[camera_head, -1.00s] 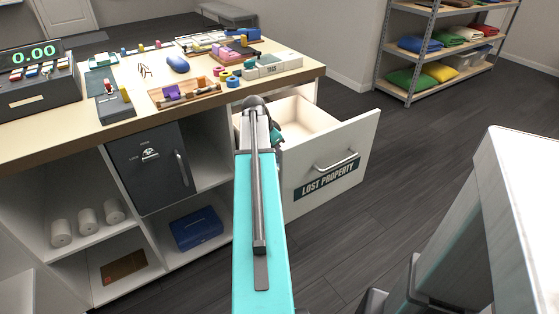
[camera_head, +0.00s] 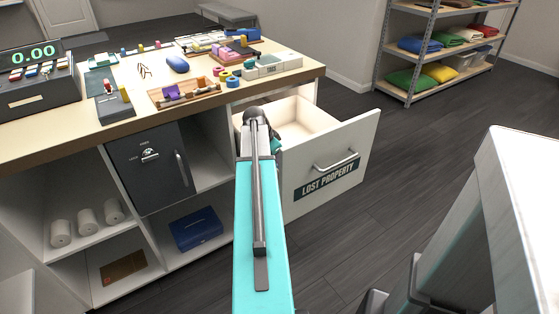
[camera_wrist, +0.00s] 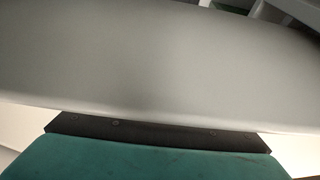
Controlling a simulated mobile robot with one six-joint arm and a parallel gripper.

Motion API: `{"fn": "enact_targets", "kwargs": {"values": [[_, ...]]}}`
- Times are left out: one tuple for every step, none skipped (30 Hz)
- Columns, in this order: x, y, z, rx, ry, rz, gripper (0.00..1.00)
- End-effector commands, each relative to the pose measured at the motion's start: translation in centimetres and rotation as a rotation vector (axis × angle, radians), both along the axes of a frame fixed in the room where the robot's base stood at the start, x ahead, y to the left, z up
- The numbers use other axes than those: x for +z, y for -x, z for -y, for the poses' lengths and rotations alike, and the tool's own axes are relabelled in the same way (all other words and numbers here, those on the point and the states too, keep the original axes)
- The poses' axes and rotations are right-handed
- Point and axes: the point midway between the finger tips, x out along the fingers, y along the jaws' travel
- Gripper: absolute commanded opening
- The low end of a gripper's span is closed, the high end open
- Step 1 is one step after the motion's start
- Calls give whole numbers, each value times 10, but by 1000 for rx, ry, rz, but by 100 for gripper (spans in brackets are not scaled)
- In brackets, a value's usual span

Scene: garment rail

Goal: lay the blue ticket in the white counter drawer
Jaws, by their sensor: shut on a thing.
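The white counter drawer (camera_head: 352,142), labelled LOST PROPERTY, stands pulled out at the right end of the counter. My teal arm reaches over its left side. A small part of my gripper (camera_head: 276,143) shows inside the drawer opening, mostly behind the arm. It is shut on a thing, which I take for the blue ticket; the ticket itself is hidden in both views. In the wrist view, a large grey surface fills most of the picture, with a teal and black part along the bottom, and no fingertips can be made out.
The counter top (camera_head: 135,68) holds several small items, a blue roll (camera_head: 177,64) and a till (camera_head: 38,85). A dark safe (camera_head: 150,168) and a blue box (camera_head: 197,230) sit in the shelves below. The drawer's visible right part is bare. Open floor lies to the right.

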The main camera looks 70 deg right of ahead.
Motion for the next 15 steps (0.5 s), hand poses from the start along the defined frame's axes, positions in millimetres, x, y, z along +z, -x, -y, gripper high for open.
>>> {"fn": "enact_targets", "kwargs": {"values": [[0,0,0,0,0,0,0],[0,0,0,0,0,0,0],[-1,0,0,1,0,0,0],[-2,0,0,1,0,0,0],[-2,0,0,1,0,0,0],[-3,0,0,1,0,0,0],[-3,0,0,1,0,0,14],[-3,0,0,1,0,0,20],[-3,-1,0,1,0,0,26],[-3,-1,0,1,0,0,31],[-3,-1,0,1,0,0,32],[-3,-1,0,1,0,0,32],[-3,-1,0,1,0,0,32],[-3,-1,0,1,0,0,32],[-3,-1,0,1,0,0,32]]}}
